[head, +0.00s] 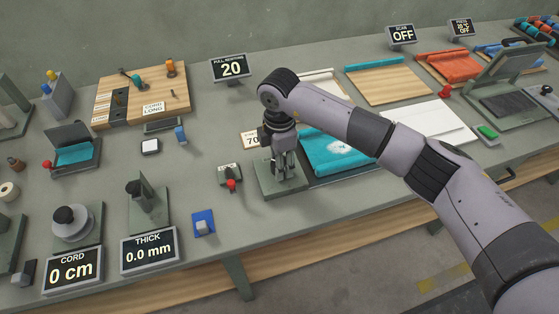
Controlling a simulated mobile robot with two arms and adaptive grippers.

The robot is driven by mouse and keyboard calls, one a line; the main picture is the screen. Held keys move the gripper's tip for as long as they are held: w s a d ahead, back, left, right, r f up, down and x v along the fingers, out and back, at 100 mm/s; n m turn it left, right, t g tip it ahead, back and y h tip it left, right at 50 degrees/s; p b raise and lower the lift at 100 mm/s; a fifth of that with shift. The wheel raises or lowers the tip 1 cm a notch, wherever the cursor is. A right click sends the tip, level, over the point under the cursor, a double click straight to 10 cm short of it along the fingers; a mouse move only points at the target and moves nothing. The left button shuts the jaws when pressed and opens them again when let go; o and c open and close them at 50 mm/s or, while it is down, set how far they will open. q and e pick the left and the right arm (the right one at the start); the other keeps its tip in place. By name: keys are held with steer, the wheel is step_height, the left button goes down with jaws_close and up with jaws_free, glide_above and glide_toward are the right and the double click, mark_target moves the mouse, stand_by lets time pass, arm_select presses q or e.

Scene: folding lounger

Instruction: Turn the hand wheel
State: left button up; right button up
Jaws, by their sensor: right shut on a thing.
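My right gripper (284,171) points down over a small green metal stand (294,184) in the middle of the bench. It is shut on the hand wheel at this stand. The fingers and wrist hide most of the wheel, so its rim and angle cannot be made out. My right arm reaches in from the right. My left gripper is not in view.
A teal cloth (335,152) lies on a board right of the stand. A small switch box with a red knob (232,185) stands close on the left. A display reading 20 (230,68) stands behind.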

stand_by(0.4)
steer(key=o, duration=1.2)
steer(key=shift+c, duration=0.2)
steer(key=shift+r, duration=0.15)
step_height(320, 180, up, 12)
